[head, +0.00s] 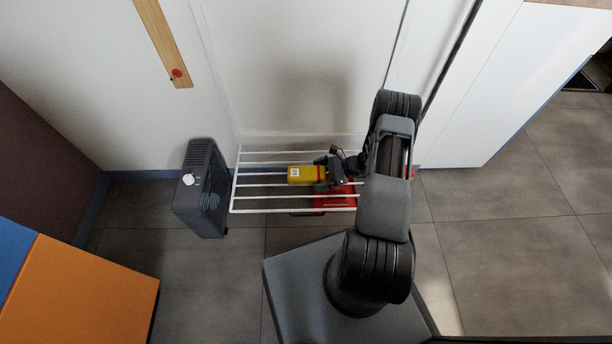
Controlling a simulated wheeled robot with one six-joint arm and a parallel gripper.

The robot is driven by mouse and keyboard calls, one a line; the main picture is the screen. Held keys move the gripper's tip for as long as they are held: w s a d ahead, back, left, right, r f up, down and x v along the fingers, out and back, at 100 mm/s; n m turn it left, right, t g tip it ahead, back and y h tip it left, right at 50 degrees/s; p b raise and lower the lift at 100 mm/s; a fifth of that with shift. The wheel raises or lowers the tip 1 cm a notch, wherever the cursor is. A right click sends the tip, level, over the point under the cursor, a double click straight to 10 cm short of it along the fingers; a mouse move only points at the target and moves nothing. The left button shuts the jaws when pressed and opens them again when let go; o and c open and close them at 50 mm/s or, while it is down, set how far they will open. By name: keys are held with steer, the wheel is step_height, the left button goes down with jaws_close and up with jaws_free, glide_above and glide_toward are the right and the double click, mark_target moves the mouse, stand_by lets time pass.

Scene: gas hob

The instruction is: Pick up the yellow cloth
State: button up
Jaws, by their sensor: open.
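A yellow piece (303,175) with a small white label, which I take to be the yellow cloth, shows over the white wire rack (236,185), left of my gripper. My gripper (322,173) is open, pointing left, with dark green fingertips close to the right end of the yellow piece. Seen from above, one finger is on its far side and one on its near side. I cannot tell whether they touch it or at what height they are. My arm hides the right part of the rack.
A red item (335,197) shows at the rack, below my gripper. A dark grey box-like unit (203,190) with a white knob stands just left of the rack. A white wall or door (310,70) is behind. An orange surface (80,295) is at lower left. Tiled floor is open at right.

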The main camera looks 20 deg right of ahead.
steer(key=shift+c, duration=0.2)
steer(key=c, duration=1)
steer(key=shift+o, duration=0.2)
